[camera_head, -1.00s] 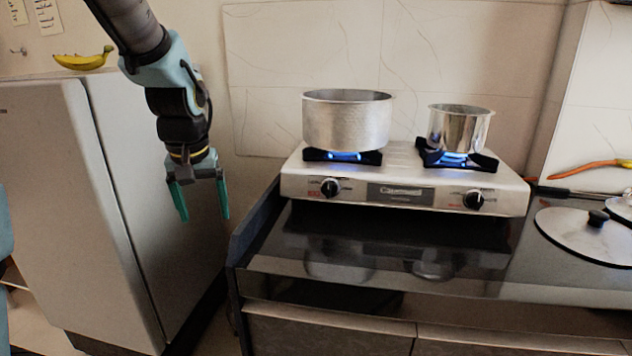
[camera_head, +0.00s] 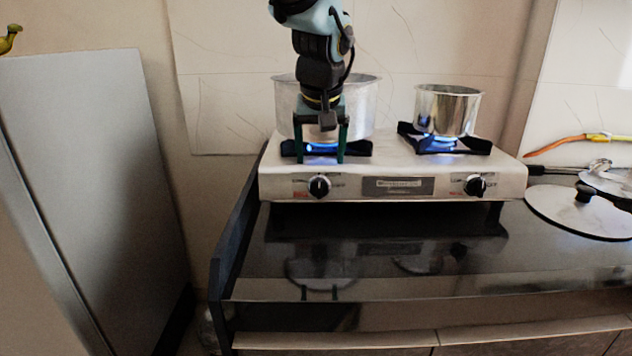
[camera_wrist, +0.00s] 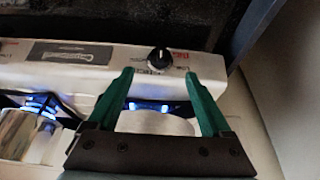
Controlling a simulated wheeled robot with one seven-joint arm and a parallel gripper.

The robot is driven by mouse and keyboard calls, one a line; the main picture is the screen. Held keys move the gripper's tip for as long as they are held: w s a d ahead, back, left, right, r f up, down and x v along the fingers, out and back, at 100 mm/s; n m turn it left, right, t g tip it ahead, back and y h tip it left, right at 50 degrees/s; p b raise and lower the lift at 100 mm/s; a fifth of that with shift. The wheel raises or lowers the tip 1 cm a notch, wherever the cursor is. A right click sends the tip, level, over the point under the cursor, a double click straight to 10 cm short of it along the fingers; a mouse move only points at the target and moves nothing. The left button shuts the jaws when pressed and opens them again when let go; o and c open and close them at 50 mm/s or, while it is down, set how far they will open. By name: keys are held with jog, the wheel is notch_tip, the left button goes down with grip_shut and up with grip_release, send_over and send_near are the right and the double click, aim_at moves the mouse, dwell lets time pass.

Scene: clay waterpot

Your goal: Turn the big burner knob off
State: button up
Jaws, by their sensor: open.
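The stove (camera_head: 400,172) has two lit burners with blue flames and a black knob under each. The left knob (camera_head: 319,186) sits below the burner with the larger pot (camera_head: 356,108); it also shows in the wrist view (camera_wrist: 160,59). The right knob (camera_head: 475,186) sits below the burner with the smaller pot (camera_head: 447,110). My gripper (camera_head: 322,160) is open and empty, pointing down in front of the larger pot, above the left knob. In the wrist view the left knob appears beyond and between my green fingertips (camera_wrist: 157,75), apart from them.
The dark glossy counter (camera_head: 390,245) in front of the stove is clear. Pot lids (camera_head: 575,210) lie to the right of the stove. A grey fridge (camera_head: 90,180) stands at the left.

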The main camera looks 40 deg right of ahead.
aim_at(320, 181)
jog(key=x, duration=0.9)
jog(key=shift+a+p, duration=0.1)
jog(key=shift+p, duration=0.25)
grip_shut()
